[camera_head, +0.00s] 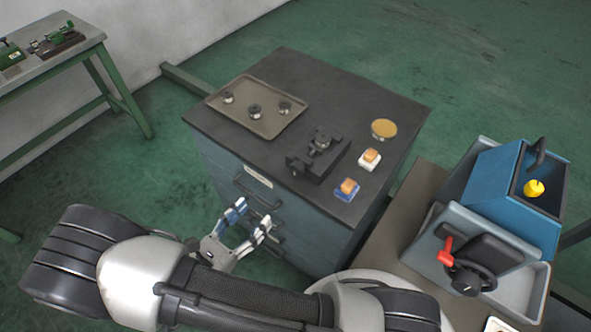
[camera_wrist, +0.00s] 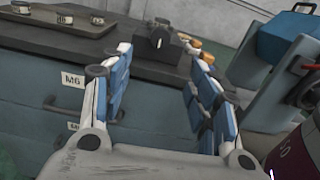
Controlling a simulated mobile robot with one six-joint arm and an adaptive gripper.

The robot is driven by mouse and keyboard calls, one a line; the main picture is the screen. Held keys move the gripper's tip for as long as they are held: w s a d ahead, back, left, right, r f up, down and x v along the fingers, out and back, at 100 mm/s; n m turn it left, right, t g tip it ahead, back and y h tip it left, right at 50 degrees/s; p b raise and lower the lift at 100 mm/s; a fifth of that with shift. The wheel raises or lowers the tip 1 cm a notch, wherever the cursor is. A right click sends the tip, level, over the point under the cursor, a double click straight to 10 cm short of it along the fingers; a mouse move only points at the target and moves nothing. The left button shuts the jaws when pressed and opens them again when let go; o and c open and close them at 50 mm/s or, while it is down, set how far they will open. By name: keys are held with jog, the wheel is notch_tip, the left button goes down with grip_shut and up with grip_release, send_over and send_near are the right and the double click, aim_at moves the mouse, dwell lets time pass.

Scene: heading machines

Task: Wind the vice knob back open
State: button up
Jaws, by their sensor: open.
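A small dark vice (camera_head: 318,157) stands on the dark top of the drawer cabinet, near its front edge. Its knob (camera_head: 297,168) seems to be the dark round end at the vice's lower left; it is small and hard to make out. In the wrist view the vice (camera_wrist: 158,35) shows beyond the fingers, with its near end facing me. My gripper (camera_head: 243,230) is open and empty. It is in front of the cabinet's drawers, below the top and apart from the vice. Its blue-padded fingers are spread wide in the wrist view (camera_wrist: 160,95).
A tray (camera_head: 262,128) with several small metal parts lies left of the vice. A brass disc (camera_head: 384,128) and two orange-topped blocks (camera_head: 370,159) (camera_head: 347,189) are to the right. A blue machine (camera_head: 490,205) with a red-handled lever (camera_head: 446,250) stands further right.

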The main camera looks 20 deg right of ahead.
aim_at(295, 172)
jog(key=b+x, duration=0.2)
jog(key=x, duration=1.4)
jog(key=shift+w+d, duration=0.2)
jog(key=shift+d, duration=0.15)
jog(key=c, duration=1.1)
